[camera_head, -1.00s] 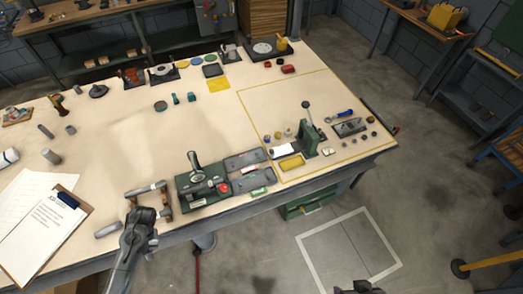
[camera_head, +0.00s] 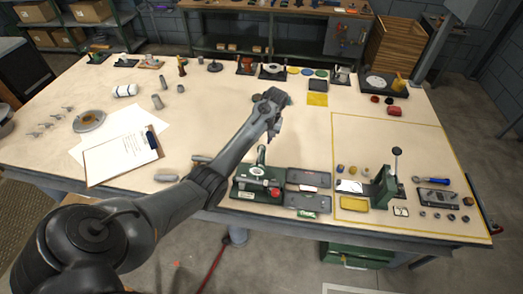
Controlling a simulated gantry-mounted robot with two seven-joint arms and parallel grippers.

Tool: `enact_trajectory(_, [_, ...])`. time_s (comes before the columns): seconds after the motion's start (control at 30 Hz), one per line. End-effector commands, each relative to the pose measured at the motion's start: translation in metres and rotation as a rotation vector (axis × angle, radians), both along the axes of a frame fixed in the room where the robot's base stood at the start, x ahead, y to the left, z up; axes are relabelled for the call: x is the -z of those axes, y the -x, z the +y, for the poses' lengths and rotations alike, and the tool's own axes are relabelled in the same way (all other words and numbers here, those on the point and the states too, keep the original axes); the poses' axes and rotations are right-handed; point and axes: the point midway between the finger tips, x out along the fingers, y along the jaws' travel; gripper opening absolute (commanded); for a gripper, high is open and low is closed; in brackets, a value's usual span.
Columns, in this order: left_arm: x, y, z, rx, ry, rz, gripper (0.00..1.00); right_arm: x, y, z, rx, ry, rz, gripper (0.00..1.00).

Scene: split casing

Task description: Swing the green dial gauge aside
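A green bench fixture (camera_head: 243,187) stands near the front edge of the table, with an upright post, a pale round face and a red knob. It is the closest match I see to the green dial gauge, but the face is too small to read. My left gripper (camera_head: 276,128) hangs over the table behind this fixture, apart from it, with the forearm reaching in from the lower left. Its fingers are small and dark, and I cannot tell whether they are open. My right gripper is out of view.
Two grey trays (camera_head: 308,177) lie right of the fixture. A green lever press (camera_head: 381,188) stands inside the yellow outline at right. A clipboard (camera_head: 120,158) lies at left, and a grey cylinder (camera_head: 165,178) lies near the front edge. The table centre-right is mostly clear.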

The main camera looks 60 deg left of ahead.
Motion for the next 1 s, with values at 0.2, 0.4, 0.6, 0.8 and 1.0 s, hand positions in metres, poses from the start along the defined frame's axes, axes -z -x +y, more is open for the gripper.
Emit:
enact_trajectory(0.2, [0.036, 0.006, 0.004, 0.001, 0.002, 0.004, 0.36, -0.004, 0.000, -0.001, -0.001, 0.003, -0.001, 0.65])
enact_trajectory(0.4, [0.064, 0.010, 0.008, 0.002, 0.000, 0.003, 0.36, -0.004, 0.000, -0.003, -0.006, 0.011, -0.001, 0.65])
enact_trajectory(0.6, [0.079, 0.012, 0.010, 0.001, 0.000, 0.002, 0.36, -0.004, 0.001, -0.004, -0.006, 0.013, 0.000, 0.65])
enact_trajectory(0.8, [0.083, 0.013, 0.011, 0.001, -0.001, 0.000, 0.36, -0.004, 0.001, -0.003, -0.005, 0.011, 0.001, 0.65])
enact_trajectory(1.0, [0.083, 0.013, 0.011, 0.001, -0.001, 0.001, 0.31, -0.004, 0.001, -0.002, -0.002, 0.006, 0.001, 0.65])
